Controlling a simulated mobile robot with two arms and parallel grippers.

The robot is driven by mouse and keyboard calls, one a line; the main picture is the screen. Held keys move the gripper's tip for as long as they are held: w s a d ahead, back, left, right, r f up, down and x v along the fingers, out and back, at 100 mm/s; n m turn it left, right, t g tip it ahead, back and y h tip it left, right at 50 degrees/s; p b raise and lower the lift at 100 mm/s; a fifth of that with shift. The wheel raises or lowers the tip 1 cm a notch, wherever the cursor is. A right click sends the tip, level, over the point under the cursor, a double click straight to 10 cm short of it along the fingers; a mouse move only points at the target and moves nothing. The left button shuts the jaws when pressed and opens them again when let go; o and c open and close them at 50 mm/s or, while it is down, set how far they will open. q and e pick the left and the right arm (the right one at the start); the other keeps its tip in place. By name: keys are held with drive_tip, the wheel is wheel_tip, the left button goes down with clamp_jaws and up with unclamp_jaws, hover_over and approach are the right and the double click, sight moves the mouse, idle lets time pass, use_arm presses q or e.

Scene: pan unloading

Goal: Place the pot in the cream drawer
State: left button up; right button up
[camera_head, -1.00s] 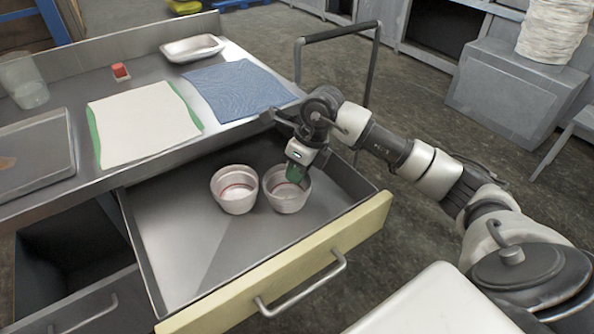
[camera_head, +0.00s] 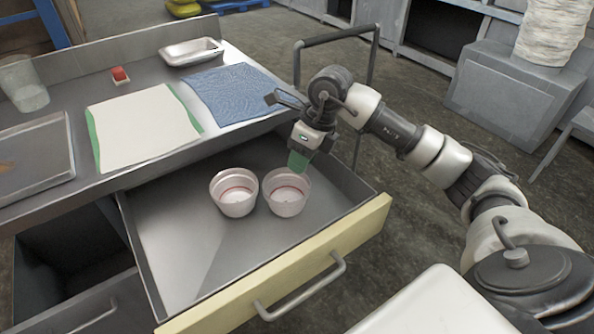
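Two pale pots with a reddish line inside stand upright side by side in the open cream-fronted drawer (camera_head: 185,262). The left pot (camera_head: 234,207) and the right pot (camera_head: 287,208) are close together near the drawer's middle. My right gripper (camera_head: 299,163), with green fingertips, is just above the right pot's back rim, pointing down. Nothing shows held in it, but the gap between its fingers cannot be made out. My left gripper is not in view.
The metal counter behind holds a blue cloth (camera_head: 236,92), a white and green cloth (camera_head: 141,123), a metal tray (camera_head: 191,52), a small red item (camera_head: 119,75) and a clear container (camera_head: 24,84). The drawer's left part is empty. A cart handle (camera_head: 337,38) stands behind my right arm.

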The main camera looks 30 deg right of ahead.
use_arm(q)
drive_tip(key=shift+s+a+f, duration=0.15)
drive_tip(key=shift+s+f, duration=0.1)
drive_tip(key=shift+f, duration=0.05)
use_arm(e)
drive_tip(key=v, duration=0.7)
drive_tip(key=shift+r, duration=0.1)
